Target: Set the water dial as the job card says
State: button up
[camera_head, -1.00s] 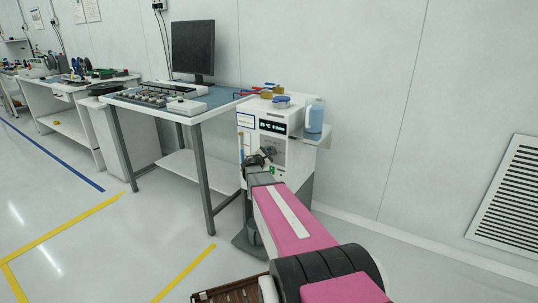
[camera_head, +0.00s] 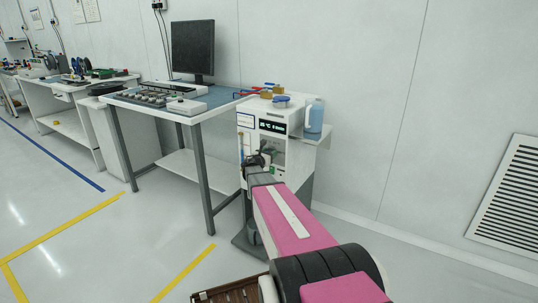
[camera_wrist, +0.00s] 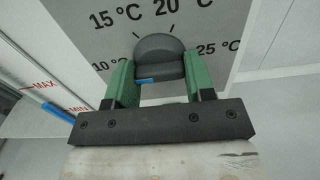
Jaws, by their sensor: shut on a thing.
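The water unit (camera_head: 300,155) is a white cabinet beside the workbench, with a lit display (camera_head: 272,126) that is too small to read surely. In the wrist view, its dial knob (camera_wrist: 160,48) is dark and rounded. It sits on a grey scale plate (camera_wrist: 215,25) marked 10, 15, 20 and 25 °C. My gripper (camera_wrist: 151,76) has its green fingers on both sides of the knob, shut on it. It also shows in the head view (camera_head: 263,163). A small blue strip shows at the knob's lower edge. A blue-edged card (camera_head: 245,121) is on the cabinet's front, its text unreadable.
A level gauge (camera_wrist: 45,88) with red MAX and MIN marks is left of the dial. Valves with red and blue handles (camera_head: 272,91) top the cabinet. A blue jug (camera_head: 315,117) stands on its side shelf. The workbench (camera_head: 170,108) is close on the left.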

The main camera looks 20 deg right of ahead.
dwell(0.5)
jog(key=o, duration=0.9)
jog(key=v, duration=1.1)
jog(key=shift+s+d, duration=0.1)
